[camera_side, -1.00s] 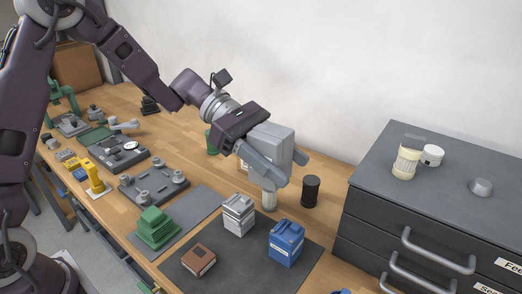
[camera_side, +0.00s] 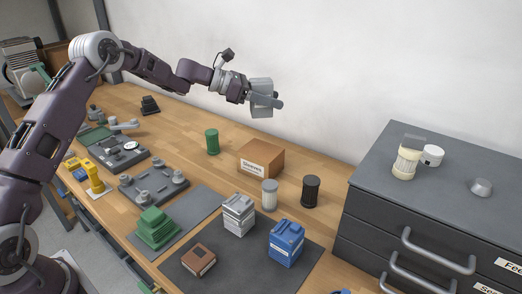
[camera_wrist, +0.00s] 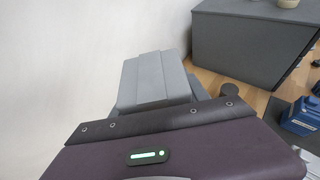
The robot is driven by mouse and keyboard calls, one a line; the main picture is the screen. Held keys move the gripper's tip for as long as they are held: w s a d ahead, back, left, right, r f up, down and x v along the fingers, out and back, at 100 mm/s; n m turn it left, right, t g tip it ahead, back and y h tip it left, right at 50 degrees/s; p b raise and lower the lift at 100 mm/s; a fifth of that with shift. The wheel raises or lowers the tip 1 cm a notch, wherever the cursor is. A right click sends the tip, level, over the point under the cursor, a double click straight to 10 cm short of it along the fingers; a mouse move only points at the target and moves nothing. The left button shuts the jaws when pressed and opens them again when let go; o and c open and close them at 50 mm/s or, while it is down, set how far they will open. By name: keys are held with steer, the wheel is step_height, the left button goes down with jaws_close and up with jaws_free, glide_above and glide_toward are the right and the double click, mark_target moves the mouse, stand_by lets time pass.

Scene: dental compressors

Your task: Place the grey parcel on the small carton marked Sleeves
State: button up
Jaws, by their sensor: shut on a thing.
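The grey parcel (camera_side: 261,86) is a pale grey block held in my gripper (camera_side: 268,101), high above the bench near the wall. My gripper is shut on it; one finger shows across its near face. In the wrist view the parcel (camera_wrist: 150,78) sits just beyond the purple gripper body. The small brown carton (camera_side: 265,155), with a white label reading Sleeves, stands on the wooden bench below the parcel, well apart from it. Its top is bare in the side view.
A green cylinder (camera_side: 212,141) stands left of the carton; a white-capped jar (camera_side: 269,195) and a black cylinder (camera_side: 311,191) stand in front and right. A dark drawer cabinet (camera_side: 440,190) is at the right. Blue (camera_side: 286,242) and grey (camera_side: 238,214) units sit on a dark mat.

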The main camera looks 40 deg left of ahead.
glide_above(270, 149)
step_height(270, 149, down, 12)
steer(key=shift+f, duration=0.1)
stand_by(0.3)
steer(key=o, duration=1.5)
